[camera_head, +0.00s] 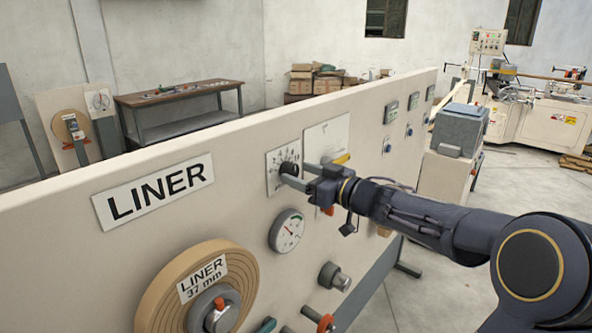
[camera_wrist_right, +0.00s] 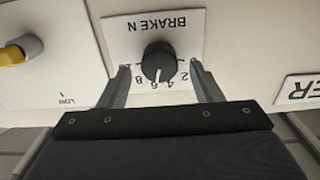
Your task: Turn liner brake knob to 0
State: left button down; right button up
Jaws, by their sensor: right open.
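The liner brake knob (camera_head: 289,169) is a round black knob on a white dial plate on the cream panel, right of the LINER sign. In the right wrist view the knob (camera_wrist_right: 159,60) shows upside down under "BRAKE N", with its white pointer mark near the 6, toward the 4. My right gripper (camera_head: 296,175) is at the dial and partly covers it. In the wrist view its two fingers (camera_wrist_right: 159,72) are open, one on each side of the knob, with a gap on both sides. My left gripper is not in view.
A plate with a yellow-handled switch (camera_wrist_right: 14,52) is beside the dial plate. The liner roll (camera_head: 160,300) and a grey knob (camera_head: 334,277) are lower on the panel. A grey box (camera_head: 460,127) stands beyond the panel.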

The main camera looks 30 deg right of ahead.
jog(key=shift+x, duration=1.1)
jog(key=shift+c, duration=0.3)
jog(key=c, duration=0.9)
jog(key=shift+c, duration=0.2)
